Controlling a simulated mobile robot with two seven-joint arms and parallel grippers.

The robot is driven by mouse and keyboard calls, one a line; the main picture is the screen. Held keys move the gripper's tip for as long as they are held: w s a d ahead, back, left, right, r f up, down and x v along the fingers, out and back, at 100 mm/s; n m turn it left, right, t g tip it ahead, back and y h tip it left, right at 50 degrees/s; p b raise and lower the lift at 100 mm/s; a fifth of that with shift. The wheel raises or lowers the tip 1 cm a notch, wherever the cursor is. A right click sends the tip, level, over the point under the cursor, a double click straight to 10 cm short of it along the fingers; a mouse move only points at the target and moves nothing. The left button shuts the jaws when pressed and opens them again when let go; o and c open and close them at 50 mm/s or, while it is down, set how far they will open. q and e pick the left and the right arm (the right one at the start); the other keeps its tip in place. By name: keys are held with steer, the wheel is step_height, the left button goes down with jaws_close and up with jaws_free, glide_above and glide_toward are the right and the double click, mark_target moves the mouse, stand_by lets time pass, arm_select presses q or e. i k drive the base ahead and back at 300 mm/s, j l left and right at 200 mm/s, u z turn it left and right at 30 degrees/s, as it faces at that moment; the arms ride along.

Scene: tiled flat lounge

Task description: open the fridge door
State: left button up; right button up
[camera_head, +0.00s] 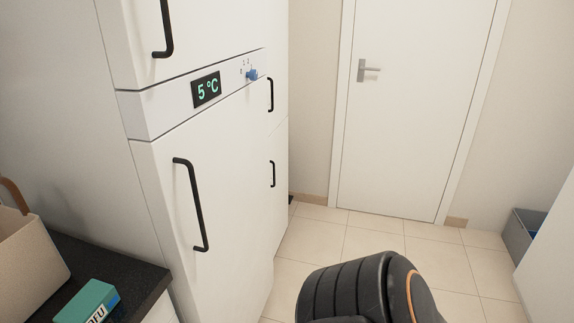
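The white fridge stands at the left of the head view. Its lower door (232,190) looks shut and has a long black vertical handle (193,205) near its left edge. Above it is a control strip with a "5 °C" display (206,90) and a small blue knob (251,75). The upper door (215,35) also looks shut, and its black handle (164,28) is cut off by the top edge. Neither gripper shows. A dark rounded link of one of my arms is at the bottom centre, well right of the lower handle.
A dark counter (145,285) at lower left holds a beige container (28,255) and a green box (88,303). Beyond the fridge are white fronts with two small black handles (272,174). A closed white room door (415,100) is behind. Tiled floor (350,236) is clear; a grey bin (519,236) stands right.

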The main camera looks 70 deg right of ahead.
mark_target(206, 181)
steer(key=i+l+z, duration=0.1)
steer(key=z, duration=1.75)
steer(key=i+u, duration=0.15)
steer(key=k+j, duration=0.05)
